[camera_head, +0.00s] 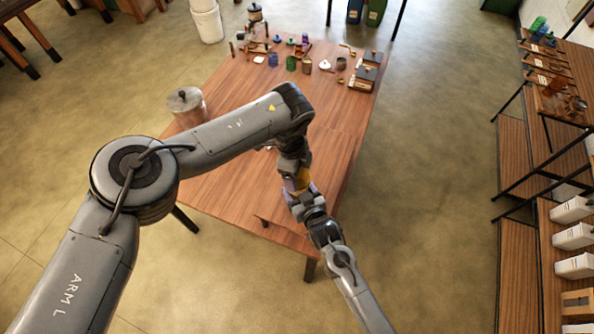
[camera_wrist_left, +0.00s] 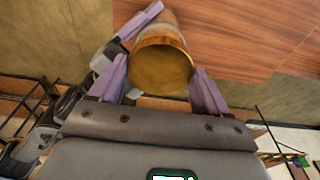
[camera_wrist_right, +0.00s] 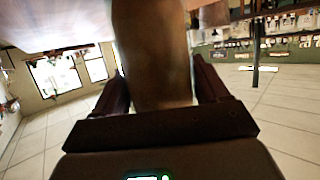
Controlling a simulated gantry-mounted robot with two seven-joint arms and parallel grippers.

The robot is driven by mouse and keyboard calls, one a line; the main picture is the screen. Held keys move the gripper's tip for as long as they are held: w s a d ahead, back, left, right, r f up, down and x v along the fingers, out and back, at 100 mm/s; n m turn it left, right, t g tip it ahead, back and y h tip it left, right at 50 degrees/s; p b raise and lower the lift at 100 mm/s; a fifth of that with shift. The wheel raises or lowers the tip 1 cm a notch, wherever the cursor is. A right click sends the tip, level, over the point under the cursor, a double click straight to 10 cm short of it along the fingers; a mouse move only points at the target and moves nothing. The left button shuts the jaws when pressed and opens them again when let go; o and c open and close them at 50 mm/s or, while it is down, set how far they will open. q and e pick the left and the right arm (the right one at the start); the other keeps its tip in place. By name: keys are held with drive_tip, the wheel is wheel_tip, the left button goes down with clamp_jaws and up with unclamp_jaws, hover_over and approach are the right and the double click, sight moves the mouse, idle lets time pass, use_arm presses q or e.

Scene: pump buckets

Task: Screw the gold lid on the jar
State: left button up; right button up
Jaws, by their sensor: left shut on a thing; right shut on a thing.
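The gold lid (camera_wrist_left: 160,68) sits between the purple fingers of my left gripper (camera_head: 294,176), which is shut on it. It also shows as a small gold patch in the head view (camera_head: 302,180). The jar (camera_wrist_right: 150,45) stands between the fingers of my right gripper (camera_head: 303,194), which is shut on it. In the left wrist view the jar's body (camera_wrist_left: 158,22) lies directly behind the lid, roughly in line with it. Whether the threads are engaged cannot be seen. Both grippers meet above the near end of the table, and my arms hide much of them.
The wooden table (camera_head: 230,190) is mostly bare near the grippers. A large lidded container (camera_head: 187,105) stands at its left edge. Several small jars, lids and boxes (camera_head: 305,62) line the far end. Shelves (camera_head: 550,130) stand apart at the right.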

use_arm(q)
drive_tip(key=shift+f, duration=0.8)
drive_tip(key=shift+f, duration=0.55)
use_arm(e)
clamp_jaws()
use_arm(q)
drive_tip(key=m, duration=0.7)
drive_tip(key=shift+d+g+y, duration=0.15)
drive_tip(key=shift+g+y, duration=0.15)
drive_tip(key=shift+g, duration=0.1)
drive_tip(key=m, duration=0.5)
drive_tip(key=shift+y, duration=0.3)
drive_tip(key=m, duration=0.4)
drive_tip(key=shift+d, duration=0.1)
